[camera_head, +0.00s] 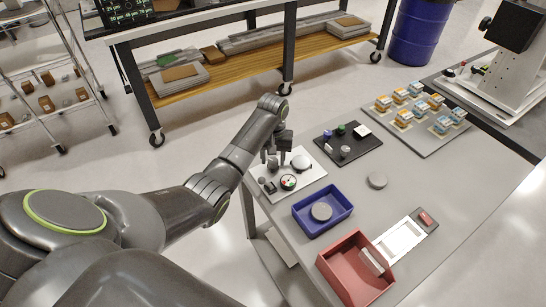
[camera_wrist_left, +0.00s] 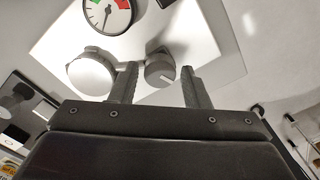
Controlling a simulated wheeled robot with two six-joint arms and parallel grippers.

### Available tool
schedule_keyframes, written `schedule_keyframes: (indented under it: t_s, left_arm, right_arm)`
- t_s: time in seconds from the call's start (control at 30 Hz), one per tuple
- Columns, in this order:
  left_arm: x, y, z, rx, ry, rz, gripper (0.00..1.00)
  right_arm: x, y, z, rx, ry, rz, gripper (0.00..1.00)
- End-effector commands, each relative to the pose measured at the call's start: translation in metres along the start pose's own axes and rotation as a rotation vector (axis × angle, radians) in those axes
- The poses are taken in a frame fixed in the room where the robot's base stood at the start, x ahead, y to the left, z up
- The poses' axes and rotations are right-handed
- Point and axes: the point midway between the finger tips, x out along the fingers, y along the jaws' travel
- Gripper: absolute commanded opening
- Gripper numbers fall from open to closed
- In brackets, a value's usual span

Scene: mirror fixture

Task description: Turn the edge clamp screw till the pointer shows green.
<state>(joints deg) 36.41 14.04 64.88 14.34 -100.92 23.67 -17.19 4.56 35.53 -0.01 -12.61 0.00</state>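The white fixture plate (camera_head: 312,172) lies at the near-left corner of the grey table. On it are a round dial (camera_head: 288,182), a round mirror (camera_head: 301,162) and small dark knobs. The dial also shows in the left wrist view (camera_wrist_left: 107,14), with red and green zones; its pointer appears to lie on the white part, outside green. The dark grey screw knob (camera_wrist_left: 160,70), with a white line, stands beside the mirror (camera_wrist_left: 91,72). My left gripper (camera_head: 280,150) reaches over the plate. Its open fingers (camera_wrist_left: 159,77) straddle the knob, with visible gaps. My right gripper is out of view.
A black tray (camera_head: 357,149) with small items sits behind the plate. A blue bin (camera_head: 335,221) holding a grey disc and a red bin (camera_head: 342,280) stand on the near side.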

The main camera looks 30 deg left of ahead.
Motion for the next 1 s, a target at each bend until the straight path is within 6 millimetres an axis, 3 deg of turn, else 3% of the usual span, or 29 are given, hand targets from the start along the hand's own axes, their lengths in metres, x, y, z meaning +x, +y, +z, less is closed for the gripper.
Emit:
schedule_keyframes:
  t_s: [0.03, 0.27, 0.57, 1.0]
  left_arm:
    - [0.000, 0.000, 0.000, 0.000, 0.000, 0.000, 0.35]
    - [0.000, 0.000, 0.000, 0.000, 0.000, 0.000, 0.08]
    - [-0.003, 0.000, 0.000, 0.047, 0.000, 0.001, 0.08]
    - [-0.005, 0.000, 0.000, 0.359, -0.001, 0.000, 0.08]
  right_arm:
    - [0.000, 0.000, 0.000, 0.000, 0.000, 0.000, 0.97]
    - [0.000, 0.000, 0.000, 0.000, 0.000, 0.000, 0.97]
    - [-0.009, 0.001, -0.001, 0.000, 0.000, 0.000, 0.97]
    - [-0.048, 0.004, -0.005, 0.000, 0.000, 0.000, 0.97]
